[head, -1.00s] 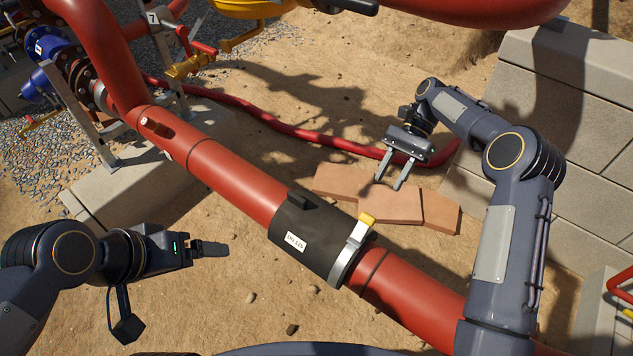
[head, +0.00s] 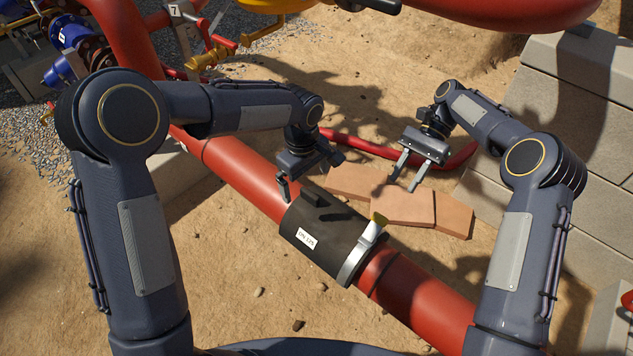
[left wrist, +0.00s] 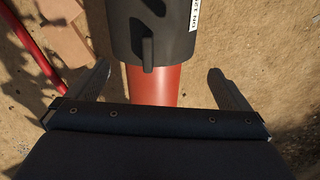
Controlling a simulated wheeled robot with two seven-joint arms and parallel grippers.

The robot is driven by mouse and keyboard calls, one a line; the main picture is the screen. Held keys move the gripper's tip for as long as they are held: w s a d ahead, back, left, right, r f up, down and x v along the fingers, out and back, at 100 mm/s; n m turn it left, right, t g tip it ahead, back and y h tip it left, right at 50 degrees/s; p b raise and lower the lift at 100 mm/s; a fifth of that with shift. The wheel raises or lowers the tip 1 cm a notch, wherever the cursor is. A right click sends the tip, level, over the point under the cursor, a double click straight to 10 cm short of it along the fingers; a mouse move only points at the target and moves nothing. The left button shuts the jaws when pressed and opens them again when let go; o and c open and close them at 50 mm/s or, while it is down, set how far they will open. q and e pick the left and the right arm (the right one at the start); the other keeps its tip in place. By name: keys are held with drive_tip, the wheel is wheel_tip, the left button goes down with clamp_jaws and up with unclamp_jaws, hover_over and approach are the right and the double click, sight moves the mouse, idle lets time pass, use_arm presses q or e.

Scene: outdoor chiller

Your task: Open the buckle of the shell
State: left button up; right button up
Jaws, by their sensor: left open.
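A black shell (head: 318,238) with a white label is wrapped around the red pipe (head: 240,178). At its right end is a metal band buckle (head: 358,255) with a yellow-tipped lever (head: 379,219). My left gripper (head: 304,191) is above the pipe at the shell's left end, apart from the buckle. In the left wrist view its open fingers (left wrist: 158,88) straddle the pipe's outline, and the shell (left wrist: 180,30) with a small protruding tab (left wrist: 148,50) lies ahead; the buckle is out of that view. My right gripper (head: 402,176) is open and empty above the bricks beyond the pipe.
Flat terracotta bricks (head: 400,207) lie on the sand behind the shell. A red hose (head: 360,146) runs across the ground behind them. A grey block wall (head: 580,120) stands at the right.

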sight(317, 197)
use_arm(q)
drive_tip(key=shift+n, duration=0.4)
drive_tip(key=d+f, duration=0.1)
drive_tip(key=w+d+f, duration=0.1)
drive_tip(key=f, duration=0.1)
drive_tip(key=shift+d, duration=0.2)
wheel_tip(317, 197, down, 8)
drive_tip(key=shift+r, duration=0.2)
